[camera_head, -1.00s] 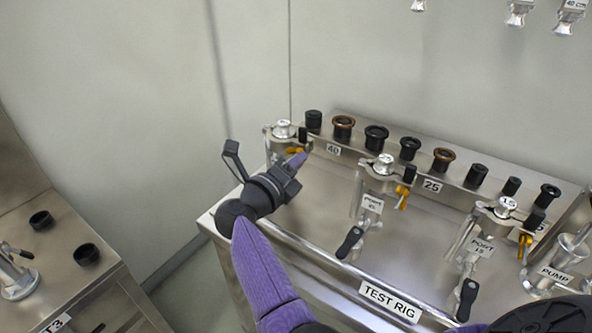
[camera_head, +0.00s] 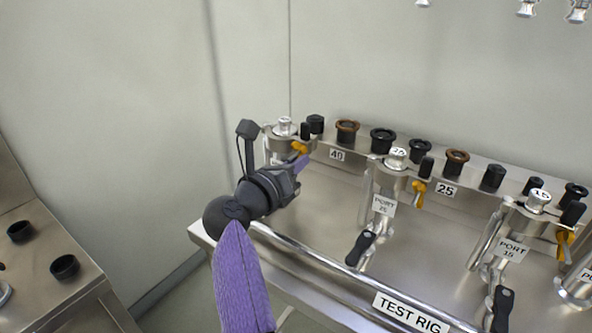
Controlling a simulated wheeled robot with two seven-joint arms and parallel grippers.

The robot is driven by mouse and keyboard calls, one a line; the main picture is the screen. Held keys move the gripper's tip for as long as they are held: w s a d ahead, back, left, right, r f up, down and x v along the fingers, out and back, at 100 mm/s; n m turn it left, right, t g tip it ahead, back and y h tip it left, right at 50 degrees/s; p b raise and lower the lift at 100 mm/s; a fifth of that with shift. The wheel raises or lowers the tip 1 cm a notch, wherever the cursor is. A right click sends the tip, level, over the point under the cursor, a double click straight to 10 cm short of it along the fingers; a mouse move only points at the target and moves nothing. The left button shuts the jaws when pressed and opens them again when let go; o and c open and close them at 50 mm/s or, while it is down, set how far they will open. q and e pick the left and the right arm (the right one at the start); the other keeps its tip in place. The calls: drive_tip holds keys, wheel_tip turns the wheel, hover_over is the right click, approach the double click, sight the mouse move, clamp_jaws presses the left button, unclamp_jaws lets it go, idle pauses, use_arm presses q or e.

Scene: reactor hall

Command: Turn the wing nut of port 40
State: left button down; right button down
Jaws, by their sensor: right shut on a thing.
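My left gripper is not in view.
Port 25 (camera_head: 384,205) and port 15 (camera_head: 513,248) stand to the right, each with an orange wing nut and a black-handled lever. Several black and brown caps line the back ledge. A steel rail (camera_head: 320,268) runs along the rig's front. A bench (camera_head: 50,295) stands at left.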

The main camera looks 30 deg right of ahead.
drive_tip(key=shift+w+r+m, duration=0.1)
drive_tip(key=shift+r+m, duration=0.2)
drive_tip(key=c, duration=0.7)
unclamp_jaws()
drive_tip(key=shift+a, duration=0.15)
drive_tip(key=shift+f, duration=0.15)
